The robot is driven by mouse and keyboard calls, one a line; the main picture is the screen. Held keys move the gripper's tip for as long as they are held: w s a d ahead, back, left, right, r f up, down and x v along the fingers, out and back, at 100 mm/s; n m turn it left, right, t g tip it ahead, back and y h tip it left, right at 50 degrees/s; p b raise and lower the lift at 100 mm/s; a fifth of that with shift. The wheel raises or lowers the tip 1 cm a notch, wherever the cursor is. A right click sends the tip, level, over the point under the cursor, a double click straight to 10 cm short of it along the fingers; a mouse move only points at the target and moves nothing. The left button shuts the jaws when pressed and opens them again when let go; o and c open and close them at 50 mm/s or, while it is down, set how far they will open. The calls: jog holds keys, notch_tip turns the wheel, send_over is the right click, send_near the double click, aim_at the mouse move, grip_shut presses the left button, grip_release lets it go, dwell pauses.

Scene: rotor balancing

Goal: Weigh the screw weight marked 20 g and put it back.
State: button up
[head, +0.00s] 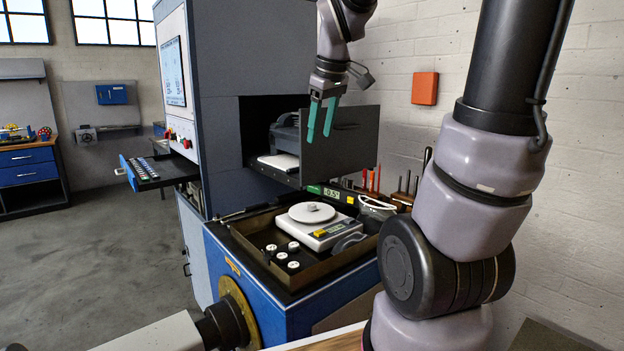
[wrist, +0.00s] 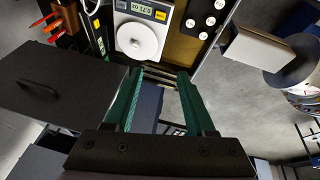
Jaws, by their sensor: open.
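The scale (head: 330,236) sits in a tray on the blue cabinet, with a round white pan (head: 298,214). A small pale round piece (head: 313,206) seems to lie on the pan; I cannot tell if it is a screw weight. Several white screw weights (head: 293,246) stand in the tray left of the scale; they also show in the wrist view (wrist: 211,21). Their markings are too small to read. My gripper (head: 319,138) is open and empty, above and apart from the scale. Its two teal fingers show in the wrist view (wrist: 160,74).
Red-handled tools (head: 371,181) stand in a rack behind the scale. The tray wall (head: 249,252) surrounds the weights. A small keyboard shelf (head: 160,172) sticks out at the left.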

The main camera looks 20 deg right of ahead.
jog(key=w+d+f+n+g, duration=0.2)
jog(key=w+f+n, duration=0.45)
jog(key=w, duration=0.25)
jog(key=n+g, duration=0.2)
jog(key=n, duration=0.7)
send_over(312, 205)
notch_tip(312, 205, down, 10)
jog(key=shift+w+d+f+n, duration=0.1)
jog(key=shift+w+f+n, duration=0.1)
jog(key=shift+f+n, duration=0.2)
jog(key=shift+f, duration=3.95)
grip_shut()
jog(key=shift+r, duration=2.5)
